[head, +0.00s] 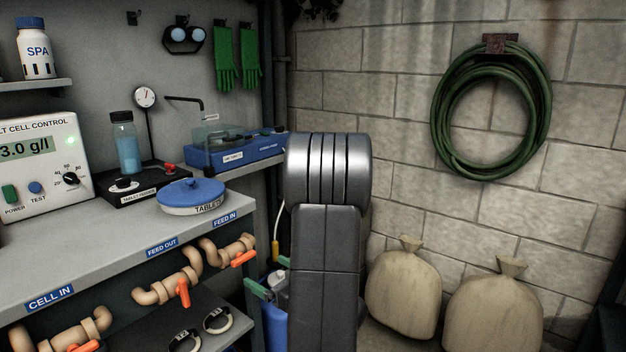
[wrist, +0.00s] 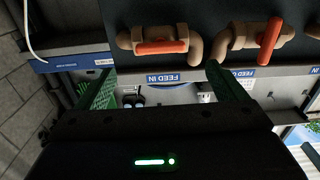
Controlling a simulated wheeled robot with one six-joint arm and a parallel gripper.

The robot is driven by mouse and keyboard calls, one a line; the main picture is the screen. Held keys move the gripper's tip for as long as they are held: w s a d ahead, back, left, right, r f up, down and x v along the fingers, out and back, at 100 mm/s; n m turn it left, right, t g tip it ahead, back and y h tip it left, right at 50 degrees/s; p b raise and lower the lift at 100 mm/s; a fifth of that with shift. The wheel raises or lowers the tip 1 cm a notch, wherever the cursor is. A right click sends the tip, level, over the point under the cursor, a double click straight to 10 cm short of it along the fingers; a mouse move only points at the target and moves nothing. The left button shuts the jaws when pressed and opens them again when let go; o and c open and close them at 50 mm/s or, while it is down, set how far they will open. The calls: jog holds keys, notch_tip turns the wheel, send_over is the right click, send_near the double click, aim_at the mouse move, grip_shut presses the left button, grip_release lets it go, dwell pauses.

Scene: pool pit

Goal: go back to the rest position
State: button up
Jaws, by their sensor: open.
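My arm (head: 328,230) stands upright in the middle of the head view, and my gripper is hidden there. In the wrist view my gripper (wrist: 162,78) is open, its two fingers wide apart with nothing held between them. That view is upside down. Past the fingers it shows the shelf edge with the FEED IN label (wrist: 163,78) and the orange-handled valve pipes (wrist: 160,40). The same FEED IN label (head: 225,219) is on the bench front in the head view, left of my arm.
The bench (head: 110,245) on the left holds the cell control box (head: 40,165), a blue-lidded TABLETS tub (head: 191,196) and a blue tester case (head: 235,150). Two sacks (head: 403,290) stand by the block wall at right. A green hose (head: 447,110) hangs above them.

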aim_at(246, 259)
jog(key=v, duration=0.6)
jog(key=x, duration=1.3)
jog(key=shift+w+a+r, duration=0.15)
jog(key=shift+a+r, duration=0.05)
jog(key=shift+a, duration=0.1)
jog(key=shift+d+m+p, duration=0.15)
jog(key=shift+m+p, duration=0.65)
jog(key=shift+p, duration=0.15)
jog(key=m+p, duration=0.3)
jog(key=p, duration=0.1)
jog(key=v, duration=1.4)
jog(key=shift+f, duration=0.2)
jog(key=shift+f, duration=0.1)
